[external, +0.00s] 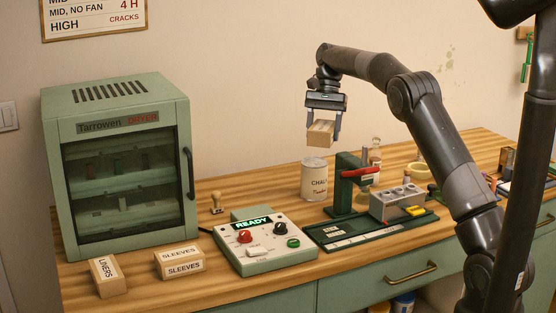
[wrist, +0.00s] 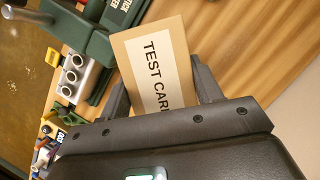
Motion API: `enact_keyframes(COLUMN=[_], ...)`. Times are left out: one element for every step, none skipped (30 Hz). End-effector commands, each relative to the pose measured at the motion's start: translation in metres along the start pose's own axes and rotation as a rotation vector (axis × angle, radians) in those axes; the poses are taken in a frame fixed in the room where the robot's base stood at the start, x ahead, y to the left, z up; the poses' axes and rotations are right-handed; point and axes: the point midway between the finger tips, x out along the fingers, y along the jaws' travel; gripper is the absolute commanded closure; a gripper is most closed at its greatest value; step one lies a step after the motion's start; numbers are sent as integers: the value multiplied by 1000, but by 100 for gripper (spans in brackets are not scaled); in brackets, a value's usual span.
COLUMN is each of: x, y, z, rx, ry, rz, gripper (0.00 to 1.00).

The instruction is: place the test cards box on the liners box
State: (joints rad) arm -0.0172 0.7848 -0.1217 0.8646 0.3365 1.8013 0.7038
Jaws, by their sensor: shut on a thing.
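My gripper (external: 323,125) is shut on the test cards box (external: 320,134), a small tan box, and holds it in the air above the chalk can. In the wrist view the test cards box (wrist: 156,65) sits between the two fingers, its black lettering facing the camera and partly cut off by the gripper body. The liners box (external: 108,277), a small tan box with a "LINERS" label, rests on the table at the front left, well away from my gripper. It does not show in the wrist view.
The sleeves box (external: 180,262) stands right of the liners box. The green cabinet (external: 120,110) rises behind both. A control panel (external: 265,243), the chalk can (external: 314,182) and a green press stand (external: 345,190) fill the middle. Bare wood (external: 75,275) shows left of the liners box.

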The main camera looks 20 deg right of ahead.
Motion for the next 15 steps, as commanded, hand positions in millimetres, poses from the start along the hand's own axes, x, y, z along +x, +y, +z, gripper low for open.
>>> enact_keyframes(x=[-5, -6, -7, -6, -7, -6, -7, -6, -6, -6, -6, -5, -5, -4, -4], y=[14, 23, 33, 41, 49, 59, 67, 75, 84, 91, 98, 106, 111, 117, 123], z=[5, 6, 8, 9, 10, 11, 12, 13, 15, 16, 17, 19, 20, 21, 22], rx=[-48, -82, -128, -161, -196, -241, -277, -310, -354, -386, -415, -453, -478, -503, -532], ry=[0, 0, 0, -1, -1, -1, 0, 0, 1, 0, 1, 0, 0, 1, 1], rz=[20, 35, 53, 68, 82, 102, 116, 130, 148, 161, 172, 188, 198, 208, 220], gripper=[67, 67, 67, 67, 67, 67, 67, 67, 67, 67, 67, 67, 67, 67, 67])
